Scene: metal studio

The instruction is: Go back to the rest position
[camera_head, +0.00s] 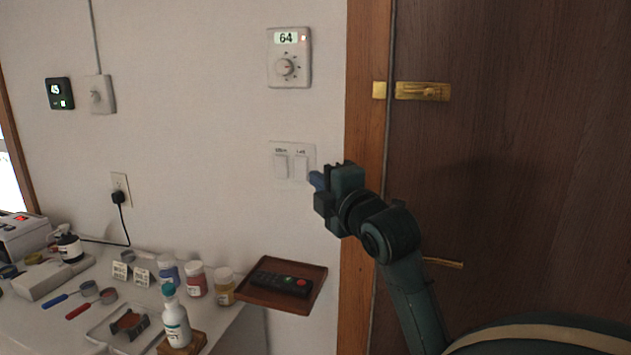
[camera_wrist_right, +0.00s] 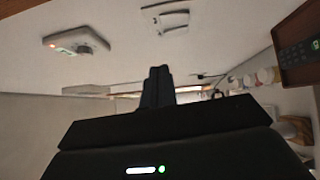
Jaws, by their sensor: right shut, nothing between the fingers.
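My right gripper (camera_head: 317,180) is raised in front of the wall, at the right edge of the double light switch (camera_head: 292,163) in the head view. Its fingers are shut with nothing between them; the closed fingers also show in the right wrist view (camera_wrist_right: 158,88). I cannot tell whether the fingertips touch the switch plate in the head view. In the right wrist view the switch plate (camera_wrist_right: 167,18) lies beyond the fingers, apart from them in the picture. My left gripper is not in view.
A wooden door (camera_head: 520,180) with a brass latch (camera_head: 422,91) stands right of my arm. A dial thermostat (camera_head: 289,57) is above the switches. A wooden tray (camera_head: 314,292) with a remote (camera_head: 281,283) sits below, beside a counter with bottles and jars (camera_head: 195,279).

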